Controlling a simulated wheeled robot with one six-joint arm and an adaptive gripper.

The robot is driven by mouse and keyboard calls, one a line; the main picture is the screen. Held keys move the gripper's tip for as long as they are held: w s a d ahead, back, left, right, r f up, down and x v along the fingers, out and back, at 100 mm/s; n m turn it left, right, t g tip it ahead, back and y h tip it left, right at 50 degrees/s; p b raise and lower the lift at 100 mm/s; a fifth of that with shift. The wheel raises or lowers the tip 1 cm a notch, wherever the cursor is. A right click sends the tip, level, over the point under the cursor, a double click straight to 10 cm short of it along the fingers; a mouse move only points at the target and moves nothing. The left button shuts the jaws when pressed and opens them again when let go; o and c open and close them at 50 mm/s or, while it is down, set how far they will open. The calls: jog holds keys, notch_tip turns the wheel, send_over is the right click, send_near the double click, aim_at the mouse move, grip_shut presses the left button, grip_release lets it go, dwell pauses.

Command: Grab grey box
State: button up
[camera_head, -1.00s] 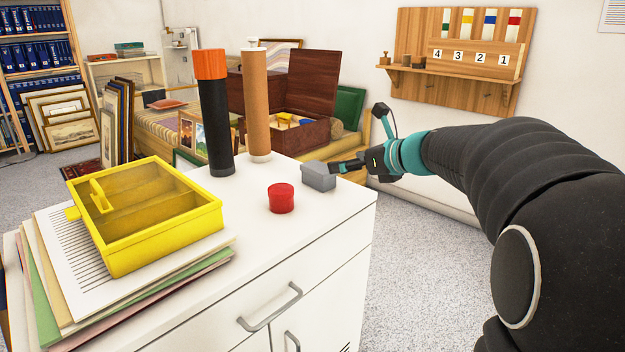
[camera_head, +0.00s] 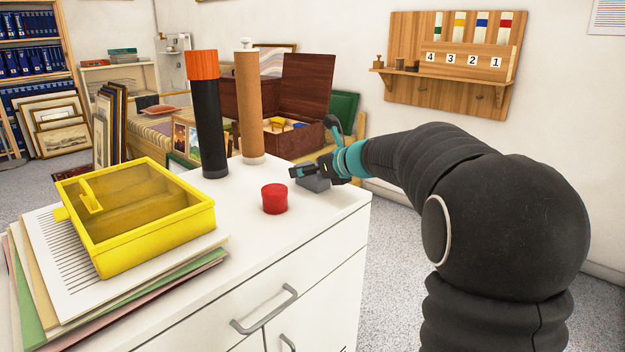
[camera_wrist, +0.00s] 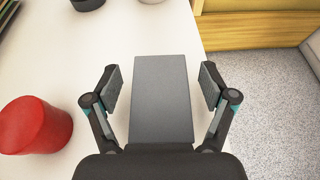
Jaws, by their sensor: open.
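The grey box (camera_head: 314,184) sits on the white cabinet top near its right edge, partly hidden by my gripper in the head view. In the wrist view the grey box (camera_wrist: 163,92) lies between my two fingers, with a gap on each side. My gripper (camera_head: 303,172) is open, reaching in from the right at the box. In the wrist view my gripper (camera_wrist: 160,86) has one finger left and one right of the box, touching neither.
A red round container (camera_head: 274,198) stands left of the box. A black tube with an orange cap (camera_head: 207,120) and a brown tube (camera_head: 249,105) stand behind. A yellow case (camera_head: 135,215) lies on papers at left. The cabinet's edge (camera_wrist: 192,30) is close on the box's right.

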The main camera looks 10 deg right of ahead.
jog(key=shift+w+a, duration=0.1)
jog(key=shift+w, duration=0.05)
jog(key=shift+c, duration=0.2)
jog(key=c, duration=1.2)
jog(key=shift+c, duration=0.5)
jog(key=shift+r, duration=0.1)
